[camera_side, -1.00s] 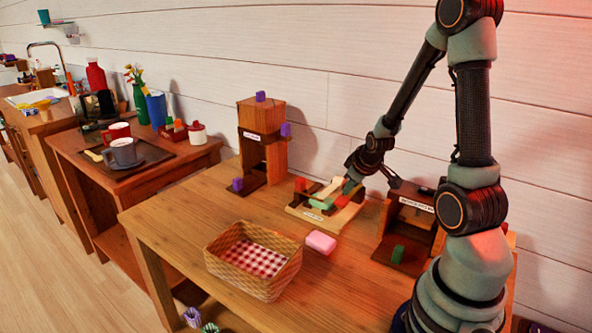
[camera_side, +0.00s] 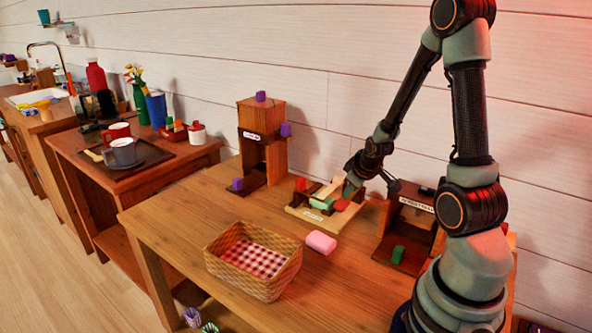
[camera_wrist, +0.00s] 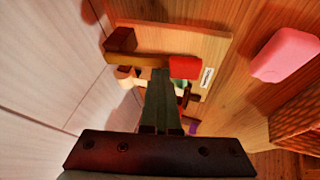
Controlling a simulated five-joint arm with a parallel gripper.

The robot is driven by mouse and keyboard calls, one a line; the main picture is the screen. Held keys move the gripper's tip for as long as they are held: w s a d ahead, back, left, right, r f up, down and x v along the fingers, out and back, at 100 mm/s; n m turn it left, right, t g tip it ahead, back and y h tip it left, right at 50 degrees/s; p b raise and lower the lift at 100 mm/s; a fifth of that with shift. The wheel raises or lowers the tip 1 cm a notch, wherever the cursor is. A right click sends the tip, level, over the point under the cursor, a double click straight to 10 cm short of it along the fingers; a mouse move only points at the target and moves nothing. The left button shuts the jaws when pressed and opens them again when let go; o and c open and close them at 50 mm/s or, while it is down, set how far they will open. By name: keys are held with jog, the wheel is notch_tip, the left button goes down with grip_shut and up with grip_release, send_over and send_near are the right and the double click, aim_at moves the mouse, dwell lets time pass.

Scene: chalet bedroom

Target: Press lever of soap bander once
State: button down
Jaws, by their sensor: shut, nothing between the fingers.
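The soap bander (camera_side: 312,219) is a low wooden board with a label on its front edge, near the back of the table. Its lever is a wooden bar with a red end pad (camera_side: 341,205); the pad also shows in the wrist view (camera_wrist: 185,67). A green block (camera_side: 321,204) lies on the bander beside the lever. My gripper (camera_side: 349,190) is shut and empty, pointing down at the lever just behind the red pad. In the wrist view its fingertips (camera_wrist: 161,73) overlap the lever bar; whether they touch it I cannot tell.
A pink soap (camera_side: 321,242) and a wicker basket (camera_side: 254,277) with checked lining lie in front. A wooden tower (camera_side: 262,140) with purple blocks stands left. Another wooden stand (camera_side: 406,225) with a green block is right, close to my arm. The table front is mostly clear.

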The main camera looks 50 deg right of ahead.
jog(key=shift+a+f, duration=0.15)
jog(key=shift+f, duration=0.3)
dwell(0.7)
jog(key=shift+r, duration=0.1)
jog(key=shift+d+r, duration=0.15)
jog(key=shift+r, duration=0.8)
jog(key=shift+d+r, duration=0.1)
jog(key=shift+r, duration=0.85)
jog(key=r, duration=0.5)
jog(key=shift+d, duration=0.3)
jog(key=s+a+r+y, duration=0.1)
jog(key=a+r, duration=0.2)
jog(key=a, duration=0.5)
jog(key=s+a+r+y, duration=0.1)
jog(key=a+r, duration=0.2)
jog(key=a, duration=0.6)
jog(key=s+a+r+n+y, duration=0.1)
jog(key=a+r, duration=0.3)
jog(key=a, duration=0.4)
jog(key=shift+s+a+y, duration=0.2)
jog(key=shift+a+y, duration=0.2)
jog(key=shift+y, duration=0.1)
